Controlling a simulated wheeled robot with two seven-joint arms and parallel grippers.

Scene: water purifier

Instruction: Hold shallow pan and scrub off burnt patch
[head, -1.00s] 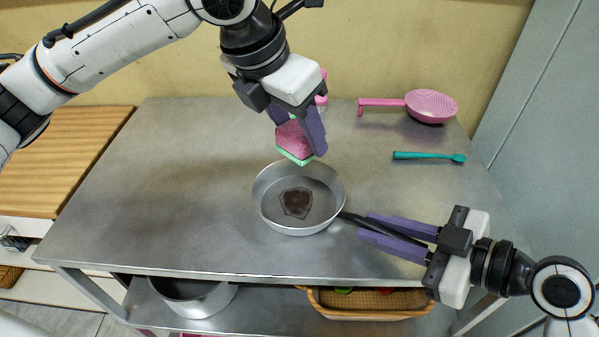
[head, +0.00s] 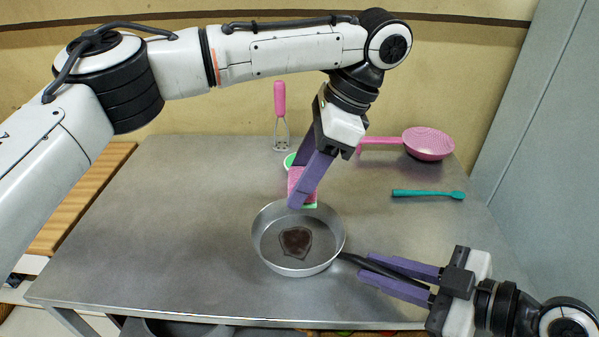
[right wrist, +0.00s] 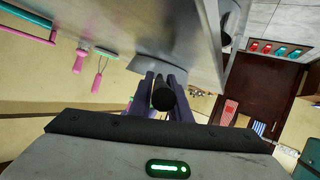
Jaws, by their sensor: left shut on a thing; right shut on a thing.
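The shallow grey pan (head: 263,245) sits on the metal table with a dark brown burnt patch (head: 296,241) on its inner bottom. The fingers hide part of the sponge; contact with the pan cannot be told. My right gripper (head: 400,277) is shut on the pan's black handle (head: 352,259), at the pan's right. The right wrist view also shows the handle end (right wrist: 163,96) between the fingers.
A green-rimmed round thing (head: 289,160) is partly hidden behind my left gripper. The table's left half (head: 170,220) is clear.

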